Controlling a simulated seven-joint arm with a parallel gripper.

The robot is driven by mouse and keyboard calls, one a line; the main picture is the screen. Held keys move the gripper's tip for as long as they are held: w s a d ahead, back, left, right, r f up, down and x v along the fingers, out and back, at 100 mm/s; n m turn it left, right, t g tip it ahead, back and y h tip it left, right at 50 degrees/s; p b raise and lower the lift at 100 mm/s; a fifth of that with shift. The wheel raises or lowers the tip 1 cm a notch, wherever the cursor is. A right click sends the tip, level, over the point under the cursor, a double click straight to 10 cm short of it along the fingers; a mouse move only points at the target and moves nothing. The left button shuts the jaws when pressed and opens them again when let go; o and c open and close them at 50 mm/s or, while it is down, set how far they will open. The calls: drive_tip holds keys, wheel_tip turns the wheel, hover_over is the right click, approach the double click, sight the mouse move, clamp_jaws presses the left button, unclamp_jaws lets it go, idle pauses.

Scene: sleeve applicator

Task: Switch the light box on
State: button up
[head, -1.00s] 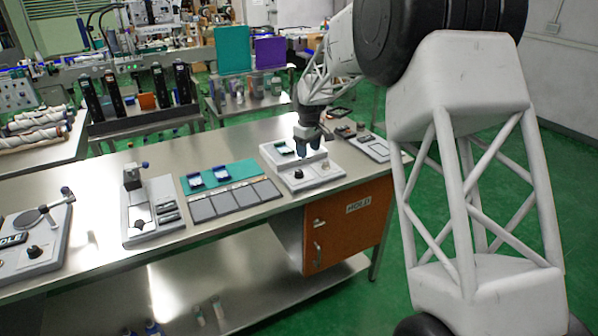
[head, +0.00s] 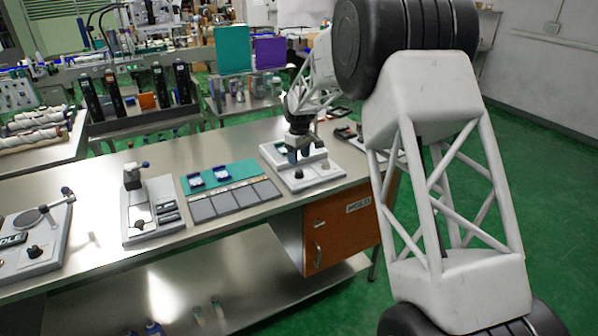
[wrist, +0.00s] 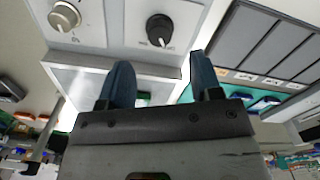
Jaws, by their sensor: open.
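A pale grey console (head: 318,181) stands at the right part of the bench, below my gripper (head: 299,158). It has a black knob (head: 299,174) at its front and a beige knob (head: 325,164) to the right. In the wrist view the black knob (wrist: 160,30) and the beige knob (wrist: 65,15) show on its light panel, beyond my fingertips. My gripper (wrist: 161,70) is open, with nothing between its blue fingers, and apart from both knobs. No readable label marks which unit is the light box. The arm hides part of the console's back.
A grey press-like unit (head: 150,222) and a dial unit (head: 40,250) stand farther left. Bare bench (head: 100,190) lies between these units.

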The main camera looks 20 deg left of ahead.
sight(299, 171)
drive_tip(key=shift+f, duration=3.25)
drive_tip(key=shift+c, duration=0.4)
drive_tip(key=c, duration=0.9)
drive_tip(key=shift+o, duration=0.3)
